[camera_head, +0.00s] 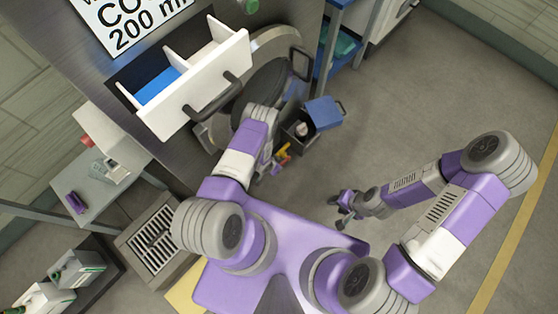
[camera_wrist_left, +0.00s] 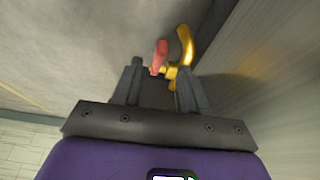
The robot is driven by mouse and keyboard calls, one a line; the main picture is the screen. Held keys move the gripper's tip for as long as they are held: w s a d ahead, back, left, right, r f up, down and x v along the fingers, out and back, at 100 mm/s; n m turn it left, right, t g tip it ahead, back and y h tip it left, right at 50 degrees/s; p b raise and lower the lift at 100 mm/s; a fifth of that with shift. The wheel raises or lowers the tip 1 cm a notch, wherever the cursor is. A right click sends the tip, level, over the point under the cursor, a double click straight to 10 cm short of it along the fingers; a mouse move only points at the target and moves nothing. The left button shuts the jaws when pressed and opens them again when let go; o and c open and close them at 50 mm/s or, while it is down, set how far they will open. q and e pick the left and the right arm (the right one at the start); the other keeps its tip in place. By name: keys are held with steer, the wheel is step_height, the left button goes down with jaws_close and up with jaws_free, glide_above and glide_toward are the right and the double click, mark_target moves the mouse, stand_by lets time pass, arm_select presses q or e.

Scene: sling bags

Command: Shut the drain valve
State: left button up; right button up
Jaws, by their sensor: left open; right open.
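The drain valve is a yellow fitting (camera_wrist_left: 186,48) with a red handle (camera_wrist_left: 160,56), seen just beyond the fingertips in the left wrist view. In the head view it shows as a small yellow piece (camera_head: 284,152) low beside the machine. My left gripper (camera_wrist_left: 160,82) is open, with the red handle lined up between its fingertips and the yellow part toward the right finger. I cannot tell whether the fingers touch the valve. My right gripper (camera_head: 346,206) is open and empty over the floor, away from the machine.
A white drawer (camera_head: 205,88) with a blue compartment stands open above my left arm. A round dark door (camera_head: 262,85) is beside it. A blue-lidded bin (camera_head: 322,112) stands near the valve. A floor grate (camera_head: 155,238) lies at left. Floor at right is clear.

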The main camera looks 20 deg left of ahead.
mark_target(283, 163)
arm_select(q)
steer(key=b+x, duration=0.4)
steer(key=x, duration=0.2)
steer(key=shift+r, duration=0.1)
steer(key=shift+c, duration=0.4)
jaws_close()
